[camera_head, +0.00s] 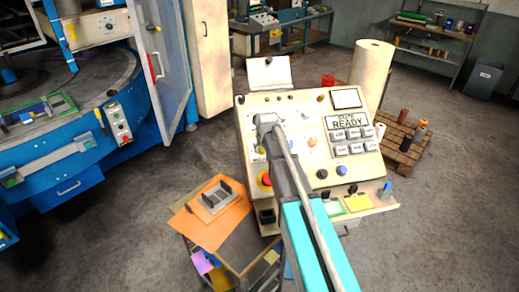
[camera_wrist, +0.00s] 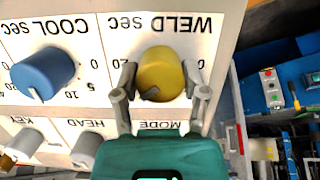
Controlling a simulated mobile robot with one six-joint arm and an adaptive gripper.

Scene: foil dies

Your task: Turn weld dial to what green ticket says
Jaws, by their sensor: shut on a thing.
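In the wrist view the yellow weld dial (camera_wrist: 163,66) sits under the upside-down label "WELD sec". Its dark pointer faces down and to the left in the picture. My gripper (camera_wrist: 160,84) is shut on the dial, one grey finger on each side of it. In the head view my gripper (camera_head: 266,122) is at the left part of the cream console panel (camera_head: 245,108), and my arm hides the dial. A small green-edged card (camera_head: 336,208) lies on the console's front ledge, partly behind my arm. I cannot read any writing on it.
The blue "COOL sec" dial (camera_wrist: 44,74) is beside the weld dial, with grey HEAD and KEY knobs below. A red emergency button (camera_head: 265,181) is near my arm. A yellow card (camera_head: 358,202) is on the ledge. A cart with an orange folder (camera_head: 218,232) stands at left.

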